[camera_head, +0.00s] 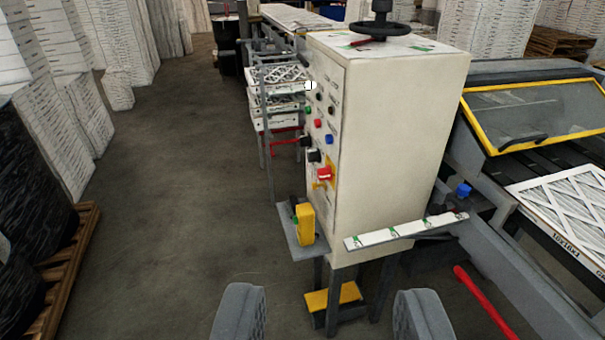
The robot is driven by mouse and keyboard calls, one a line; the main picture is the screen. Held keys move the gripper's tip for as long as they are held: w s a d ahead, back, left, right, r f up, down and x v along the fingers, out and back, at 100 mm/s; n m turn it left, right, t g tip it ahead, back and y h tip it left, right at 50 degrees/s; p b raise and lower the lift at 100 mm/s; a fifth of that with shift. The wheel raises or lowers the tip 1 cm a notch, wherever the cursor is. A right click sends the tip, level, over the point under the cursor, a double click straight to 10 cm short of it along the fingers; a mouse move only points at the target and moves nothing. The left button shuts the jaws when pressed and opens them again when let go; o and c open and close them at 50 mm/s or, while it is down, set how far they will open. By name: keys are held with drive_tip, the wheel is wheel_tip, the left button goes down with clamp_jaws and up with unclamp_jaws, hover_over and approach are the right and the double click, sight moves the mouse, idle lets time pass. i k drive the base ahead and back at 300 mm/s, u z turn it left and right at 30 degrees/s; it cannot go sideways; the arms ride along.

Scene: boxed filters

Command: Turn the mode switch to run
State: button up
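A cream control cabinet (395,140) stands ahead, right of centre. Its narrow left face carries several small buttons and knobs, among them a green button (308,110), a red button (317,123), a blue button (330,139) and a red switch on a yellow plate (324,174). A black knob (314,156) sits just above the red switch. Labels are too small to read, so I cannot tell which one is the mode switch. My gripper (333,318) shows as two grey fingers at the bottom edge, wide apart and empty, well short of the cabinet.
A yellow box (304,224) sits on a grey bracket at the cabinet's lower left. A white strip (400,231) juts along its front. A yellow pedal (333,297) is below. A yellow-framed machine (540,110) stands right. Open floor (180,200) lies left, beside a pallet (75,265).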

sight(314, 156)
drive_tip(key=z, duration=0.25)
drive_tip(key=i, duration=0.85)
drive_tip(key=u, duration=0.45)
drive_tip(key=i, duration=1.05)
drive_tip(key=u, duration=0.75)
drive_tip(key=k, duration=0.8)
drive_tip(key=u, duration=0.2)
drive_tip(key=i, duration=0.85)
drive_tip(key=z, duration=0.05)
